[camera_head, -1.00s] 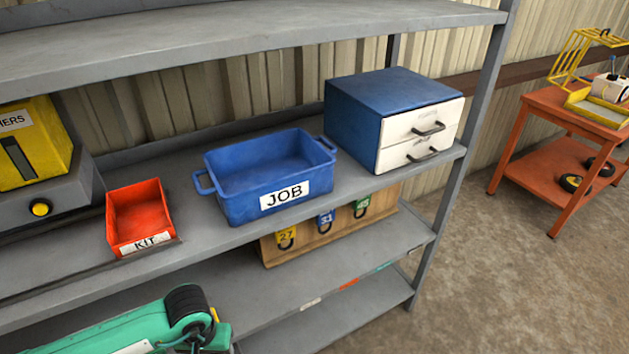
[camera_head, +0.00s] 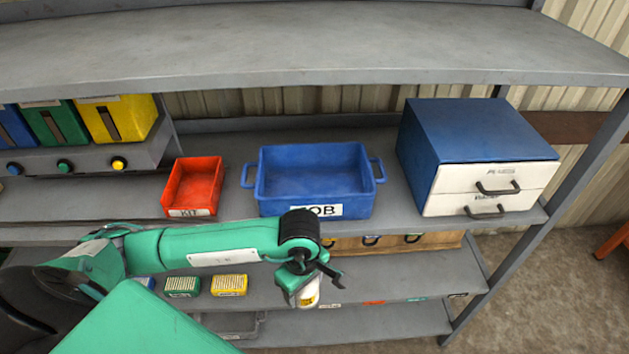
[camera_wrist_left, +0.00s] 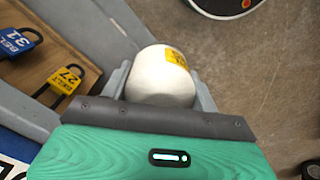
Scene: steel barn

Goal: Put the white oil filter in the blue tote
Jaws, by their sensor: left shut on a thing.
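The white oil filter (camera_wrist_left: 160,78), with a yellow label, sits between the fingers of my left gripper (camera_wrist_left: 163,90) in the left wrist view. In the head view my left gripper (camera_head: 306,287) is shut on the filter (camera_head: 308,296), in front of the shelf and lower than the blue tote. The blue tote (camera_head: 312,209), marked JOB, stands on the middle shelf with two side handles. Its visible inside is empty. My left arm passes in front of and below it. My right gripper is not in view.
A red KIT bin (camera_head: 193,188) stands left of the tote, and a blue cabinet with white drawers (camera_head: 488,190) stands right of it. The upper shelf (camera_head: 300,50) overhangs them. Below is a wooden board with numbered padlocks (camera_wrist_left: 66,80).

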